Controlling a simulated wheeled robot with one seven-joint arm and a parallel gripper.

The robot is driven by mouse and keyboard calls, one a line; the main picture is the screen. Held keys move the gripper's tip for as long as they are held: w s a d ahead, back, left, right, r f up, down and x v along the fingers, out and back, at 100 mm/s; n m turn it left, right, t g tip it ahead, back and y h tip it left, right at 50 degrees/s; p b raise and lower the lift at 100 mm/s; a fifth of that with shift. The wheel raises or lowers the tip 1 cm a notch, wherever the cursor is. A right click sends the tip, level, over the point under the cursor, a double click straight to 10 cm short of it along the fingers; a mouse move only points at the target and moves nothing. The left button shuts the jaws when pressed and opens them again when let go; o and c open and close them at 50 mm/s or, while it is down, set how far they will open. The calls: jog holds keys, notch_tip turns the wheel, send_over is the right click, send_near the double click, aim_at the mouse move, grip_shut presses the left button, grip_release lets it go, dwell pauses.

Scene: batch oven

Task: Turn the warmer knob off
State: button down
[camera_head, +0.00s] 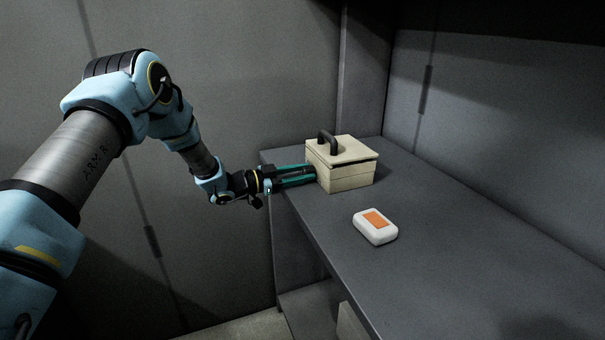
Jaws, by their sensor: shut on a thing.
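The warmer (345,179) is a small cream box with a lid and a dark arched handle (328,145) on top. It stands on the grey counter near its far left end. My gripper (312,174) reaches in level from the left, its teal fingers at the warmer's left-facing side. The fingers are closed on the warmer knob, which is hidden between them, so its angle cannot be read. The lid looks closed, with a dark gap under its rim.
A white rounded block with an orange top patch (376,226) lies on the grey counter (440,230), in front and right of the warmer. The counter is otherwise clear. A grey wall (480,100) stands behind it, and an upright panel (362,90) rises behind the warmer.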

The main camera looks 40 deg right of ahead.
jog(key=shift+n, duration=0.4)
jog(key=shift+f+n+b, duration=0.1)
jog(key=shift+n+b, duration=0.55)
jog(key=shift+n, duration=0.25)
jog(key=shift+w+n+b, duration=0.1)
jog(key=shift+n+b, duration=0.2)
jog(key=shift+n, duration=1.5)
jog(key=shift+c, duration=2.2)
grip_release()
jog(key=b+v, duration=0.3)
jog(key=v, duration=0.7)
jog(key=shift+w+a, duration=0.15)
jog(key=shift+a, duration=0.25)
